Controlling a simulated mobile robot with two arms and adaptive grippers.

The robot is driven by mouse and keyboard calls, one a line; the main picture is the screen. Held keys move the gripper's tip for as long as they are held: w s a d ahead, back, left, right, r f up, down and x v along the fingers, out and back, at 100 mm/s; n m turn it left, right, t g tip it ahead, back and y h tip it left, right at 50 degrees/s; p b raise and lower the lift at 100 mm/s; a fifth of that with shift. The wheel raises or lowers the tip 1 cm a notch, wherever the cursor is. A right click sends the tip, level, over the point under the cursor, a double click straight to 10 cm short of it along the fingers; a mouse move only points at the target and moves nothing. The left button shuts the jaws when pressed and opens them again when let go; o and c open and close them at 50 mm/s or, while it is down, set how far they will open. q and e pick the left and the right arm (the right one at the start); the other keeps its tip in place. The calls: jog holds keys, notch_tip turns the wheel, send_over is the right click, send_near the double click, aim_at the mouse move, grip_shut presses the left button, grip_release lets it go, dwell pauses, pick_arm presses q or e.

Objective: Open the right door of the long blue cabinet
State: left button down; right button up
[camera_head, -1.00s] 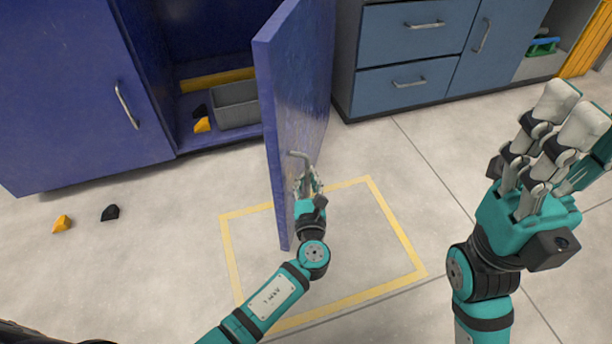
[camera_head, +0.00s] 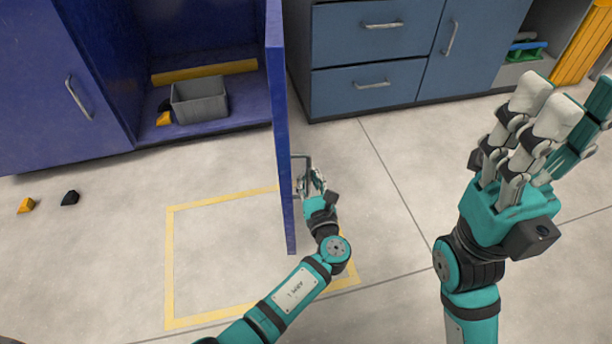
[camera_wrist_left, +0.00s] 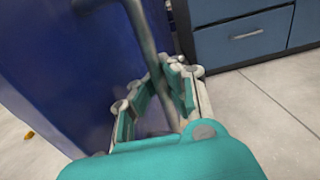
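The long blue cabinet (camera_head: 95,28) stands at the upper left, its left door (camera_head: 45,95) closed. Its right door (camera_head: 281,130) stands wide open, seen nearly edge-on. The door's metal handle (camera_head: 303,157) is on its right-hand face. My left gripper (camera_head: 309,180) is at this handle. In the left wrist view, the handle bar (camera_wrist_left: 143,40) runs between the fingers of the left gripper (camera_wrist_left: 155,88), which close around it; the exact contact is partly hidden. My right gripper (camera_head: 560,108) is open and empty, raised at the right with its fingers extended.
Inside the cabinet are a grey bin (camera_head: 200,100) and a yellow bar (camera_head: 205,71). A yellow piece (camera_head: 26,205) and a black piece (camera_head: 70,198) lie on the floor. A blue-grey drawer unit (camera_head: 368,85) stands right of the door.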

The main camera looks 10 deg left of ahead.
pick_arm(q)
jog(key=c, duration=2)
grip_release()
jog(key=shift+s+d+f, duration=0.2)
jog(key=shift+d+f, duration=0.05)
jog(key=shift+d, duration=0.1)
jog(key=o, duration=0.4)
jog(key=shift+r, duration=0.15)
jog(key=shift+o, duration=1.2)
jog(key=shift+a, duration=0.1)
jog(key=v, duration=1.2)
